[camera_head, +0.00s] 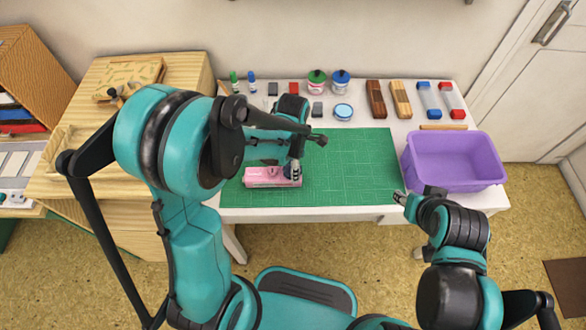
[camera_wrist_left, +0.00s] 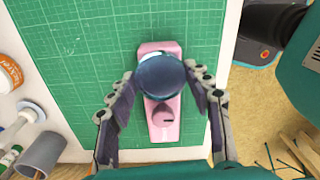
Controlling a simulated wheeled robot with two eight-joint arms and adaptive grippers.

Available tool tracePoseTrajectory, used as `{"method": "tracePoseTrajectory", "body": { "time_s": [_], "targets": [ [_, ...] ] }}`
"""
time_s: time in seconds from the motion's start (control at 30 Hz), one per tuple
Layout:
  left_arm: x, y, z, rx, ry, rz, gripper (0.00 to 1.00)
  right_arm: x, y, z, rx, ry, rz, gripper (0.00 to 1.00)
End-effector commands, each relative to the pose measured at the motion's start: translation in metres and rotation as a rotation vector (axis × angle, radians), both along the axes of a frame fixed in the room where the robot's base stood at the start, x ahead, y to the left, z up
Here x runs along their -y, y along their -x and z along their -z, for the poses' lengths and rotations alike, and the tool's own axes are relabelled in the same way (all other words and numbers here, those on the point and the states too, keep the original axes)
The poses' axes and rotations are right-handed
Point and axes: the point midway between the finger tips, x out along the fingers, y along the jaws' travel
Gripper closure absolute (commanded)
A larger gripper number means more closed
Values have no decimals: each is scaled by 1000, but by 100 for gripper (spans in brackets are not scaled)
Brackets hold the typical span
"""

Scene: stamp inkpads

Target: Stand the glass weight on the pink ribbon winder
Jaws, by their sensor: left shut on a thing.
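The pink ribbon winder (camera_head: 260,177) lies on the green cutting mat (camera_head: 350,165), near its front left. In the left wrist view the winder (camera_wrist_left: 161,133) has a round pink knob on its near end. The glass weight (camera_wrist_left: 160,79) is a dark blue, rounded piece between my left fingers, covering part of the winder's far half. My left gripper (camera_head: 294,172) is shut on it, over the winder's right end. I cannot tell whether the weight touches the winder. My right gripper (camera_head: 400,198) is by the table's front edge, away from the winder; its jaws are too small to read.
A purple bin (camera_head: 455,182) stands at the table's right. Jars (camera_head: 317,84), wooden blocks (camera_head: 376,98), red and blue-capped pieces (camera_head: 428,100) and a round blue tin (camera_head: 343,112) line the back. The mat's right half is clear.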

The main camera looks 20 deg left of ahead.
Motion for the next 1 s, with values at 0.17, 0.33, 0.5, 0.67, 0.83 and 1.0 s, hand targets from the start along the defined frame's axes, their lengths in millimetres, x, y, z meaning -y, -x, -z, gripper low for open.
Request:
{"method": "tracePoseTrajectory", "body": {
  "time_s": [0.17, 0.33, 0.5, 0.67, 0.83, 1.0],
  "targets": [
    [0, 0, 2, 0, 0, 0, 85, 0, 0, 1, 0, 0, 0, 60],
    [0, 0, 5, 0, 0, 0, 85, 0, 0, 4, 0, 0, 0, 60],
    [0, 0, 6, 0, 0, 0, 29, 0, 0, 4, 0, 0, 0, 60],
    [0, 0, 5, 0, 0, 0, 29, 0, 0, 4, 0, 0, 0, 60],
    [0, 0, 2, 0, 0, 0, 29, 0, 0, 1, 0, 0, 0, 60],
    [0, 0, -23, 0, 0, 0, 29, 0, 0, -11, 0, 0, 0, 60]
  ]
}}
